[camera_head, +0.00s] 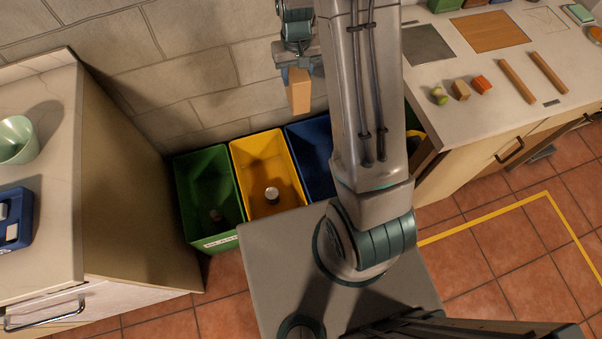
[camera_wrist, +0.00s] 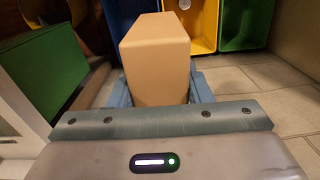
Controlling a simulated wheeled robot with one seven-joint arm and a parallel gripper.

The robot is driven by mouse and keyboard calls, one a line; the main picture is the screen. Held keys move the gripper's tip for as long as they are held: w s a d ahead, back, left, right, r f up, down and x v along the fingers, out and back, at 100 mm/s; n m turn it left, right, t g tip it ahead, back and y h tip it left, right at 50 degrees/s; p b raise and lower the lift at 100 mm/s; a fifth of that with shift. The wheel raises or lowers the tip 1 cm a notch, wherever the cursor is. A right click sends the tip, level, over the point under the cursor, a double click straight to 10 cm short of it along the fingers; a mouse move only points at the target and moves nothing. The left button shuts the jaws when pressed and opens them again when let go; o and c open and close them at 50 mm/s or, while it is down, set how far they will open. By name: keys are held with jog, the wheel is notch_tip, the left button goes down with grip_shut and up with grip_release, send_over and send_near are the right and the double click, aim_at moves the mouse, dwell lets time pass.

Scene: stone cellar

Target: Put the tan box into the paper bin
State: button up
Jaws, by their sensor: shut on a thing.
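The tan box (camera_head: 299,92) hangs upright from my gripper (camera_head: 297,66), which is shut on it. The box shows large in the wrist view (camera_wrist: 156,58) between the finger pads. In the head view it appears above the yellow bin (camera_head: 246,148) and blue bin (camera_head: 297,130), with its lower end clear of them. The blue bin is partly hidden by my arm. A green bin (camera_head: 190,180) stands left of the yellow one. I cannot read which bin is for paper.
A counter (camera_head: 45,150) with a pale green bowl (camera_head: 15,139) and a blue tray (camera_head: 12,222) stands at left. Another counter (camera_head: 450,75) at right holds small blocks and wooden strips. A stone wall (camera_head: 190,60) rises behind the bins.

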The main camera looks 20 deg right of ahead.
jog(key=d+f+b, duration=0.4)
jog(key=f+b, duration=0.9)
jog(key=f, duration=1)
jog(key=s+d+f+b, duration=0.1)
jog(key=d+f+b, duration=0.3)
jog(key=f+b, duration=0.9)
jog(key=s+d+f+b, duration=0.1)
jog(key=d+f+b, duration=0.4)
jog(key=f, duration=2.9)
jog(key=b, duration=0.8)
jog(key=shift+f+n, duration=0.2)
jog(key=shift+n, duration=0.1)
jog(key=shift+f+b, duration=0.6)
jog(key=shift+f, duration=0.05)
jog(key=o, duration=1)
jog(key=shift+r, duration=0.2)
